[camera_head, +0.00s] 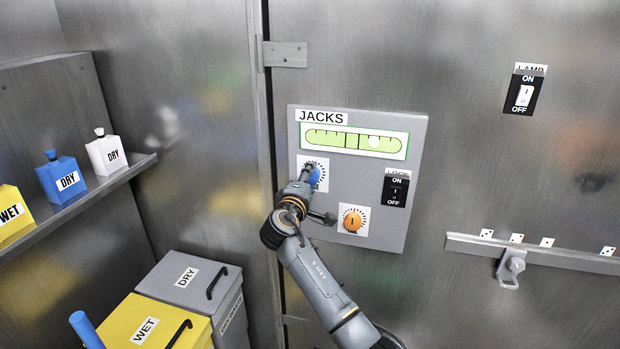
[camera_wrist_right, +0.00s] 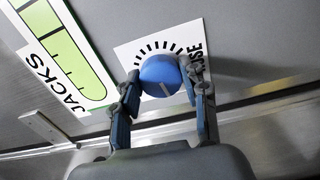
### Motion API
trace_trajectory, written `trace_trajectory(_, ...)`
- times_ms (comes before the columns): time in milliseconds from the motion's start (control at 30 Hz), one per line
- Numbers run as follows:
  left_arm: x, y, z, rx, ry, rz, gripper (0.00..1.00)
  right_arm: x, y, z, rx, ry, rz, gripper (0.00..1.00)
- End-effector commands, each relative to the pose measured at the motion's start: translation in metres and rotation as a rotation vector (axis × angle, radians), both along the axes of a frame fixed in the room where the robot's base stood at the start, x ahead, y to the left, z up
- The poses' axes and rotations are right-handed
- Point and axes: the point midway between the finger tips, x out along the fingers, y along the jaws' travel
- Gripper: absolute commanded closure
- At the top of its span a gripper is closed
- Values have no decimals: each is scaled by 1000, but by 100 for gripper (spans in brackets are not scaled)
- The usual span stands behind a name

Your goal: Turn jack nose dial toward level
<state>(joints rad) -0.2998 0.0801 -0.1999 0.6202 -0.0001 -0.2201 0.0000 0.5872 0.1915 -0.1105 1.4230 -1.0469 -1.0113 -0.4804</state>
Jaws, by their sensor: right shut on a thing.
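The grey JACKS panel (camera_head: 330,215) is on the metal wall. Its green level gauge (camera_head: 353,141) has a pale bubble right of the centre marks. The blue nose dial (camera_head: 313,172) is at the panel's left, partly hidden by my right gripper (camera_head: 303,180). The orange dial (camera_head: 353,220) is below right. My left gripper is not in view.
A LOCK switch (camera_head: 396,189) is at the panel's right, and a LAMP switch (camera_head: 524,95) is higher on the wall. A rail with a latch (camera_head: 510,267) is at the right. Bottles stand on the left shelf (camera_head: 100,188), above the yellow WET bin (camera_head: 120,325) and grey DRY bin (camera_head: 160,275).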

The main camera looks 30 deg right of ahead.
Motion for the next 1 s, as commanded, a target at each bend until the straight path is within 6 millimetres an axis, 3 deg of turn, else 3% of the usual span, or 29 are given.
trace_trajectory(133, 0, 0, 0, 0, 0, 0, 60, 0, 1, -1, 1, 1, 1, 87)
trace_trajectory(167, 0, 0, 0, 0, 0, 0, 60, 0, 1, -1, 1, 0, 1, 50)
trace_trajectory(233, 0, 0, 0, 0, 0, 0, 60, 0, 1, -1, 1, 0, 1, 36)
trace_trajectory(267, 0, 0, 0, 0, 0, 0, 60, 0, 1, -1, 1, 0, 1, 33)
trace_trajectory(667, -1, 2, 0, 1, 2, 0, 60, -4, 6, 0, 1, -2, 3, 33)
trace_trajectory(1000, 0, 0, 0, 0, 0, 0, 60, -47, 57, -1, 3, -1, 4, 33)
